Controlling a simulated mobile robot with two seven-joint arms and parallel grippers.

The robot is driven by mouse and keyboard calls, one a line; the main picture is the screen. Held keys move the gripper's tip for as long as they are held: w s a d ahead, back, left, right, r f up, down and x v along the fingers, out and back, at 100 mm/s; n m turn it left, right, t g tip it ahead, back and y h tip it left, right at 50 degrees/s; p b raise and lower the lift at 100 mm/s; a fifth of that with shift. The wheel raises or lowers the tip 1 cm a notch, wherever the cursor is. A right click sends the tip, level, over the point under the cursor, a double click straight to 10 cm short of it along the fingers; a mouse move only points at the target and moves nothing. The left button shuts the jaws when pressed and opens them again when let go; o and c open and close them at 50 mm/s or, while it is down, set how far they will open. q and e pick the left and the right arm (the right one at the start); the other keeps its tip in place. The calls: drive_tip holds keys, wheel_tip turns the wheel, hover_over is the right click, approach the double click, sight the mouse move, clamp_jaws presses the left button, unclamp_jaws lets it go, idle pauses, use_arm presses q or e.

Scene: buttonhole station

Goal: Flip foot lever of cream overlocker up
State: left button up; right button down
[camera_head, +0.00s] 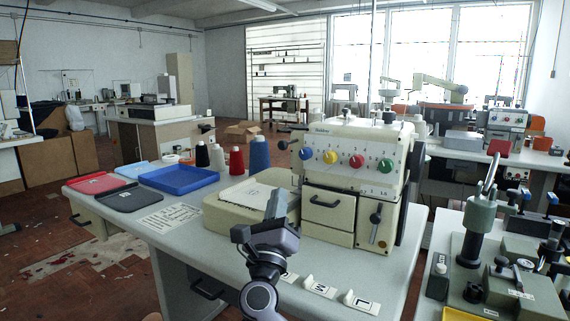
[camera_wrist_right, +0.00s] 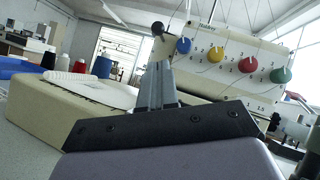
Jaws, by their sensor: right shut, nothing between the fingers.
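The cream overlocker (camera_head: 352,165) stands on the grey table, with blue, yellow, red and green dials across its front. A dark ball-ended lever (camera_head: 283,145) sticks out from its left side; a dark ball (camera_wrist_right: 157,27) also shows just above my fingertips in the right wrist view. Another black-knobbed lever (camera_head: 376,217) sits on its lower right front. My right gripper (camera_head: 277,203) is shut and empty, fingers pointing up, in front of the machine's cream bed (camera_head: 225,218). It appears below the ball and apart from it; the exact gap is unclear. My left gripper is out of view.
Thread cones (camera_head: 259,153), a blue tray (camera_head: 180,179), red tray (camera_head: 95,183) and black tray (camera_head: 130,197) stand to the left. A bench with dark green equipment (camera_head: 480,225) is at right.

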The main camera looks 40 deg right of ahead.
approach(290, 143)
drive_tip(key=shift+p+x, duration=0.3)
drive_tip(key=shift+x, duration=0.85)
drive_tip(key=shift+w+d+r, duration=0.25)
drive_tip(key=shift+w+r, duration=0.05)
drive_tip(key=shift+w, duration=0.3)
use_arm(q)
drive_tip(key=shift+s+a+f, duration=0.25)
use_arm(e)
drive_tip(key=shift+w+d+r, duration=0.1)
drive_tip(key=shift+d, duration=0.05)
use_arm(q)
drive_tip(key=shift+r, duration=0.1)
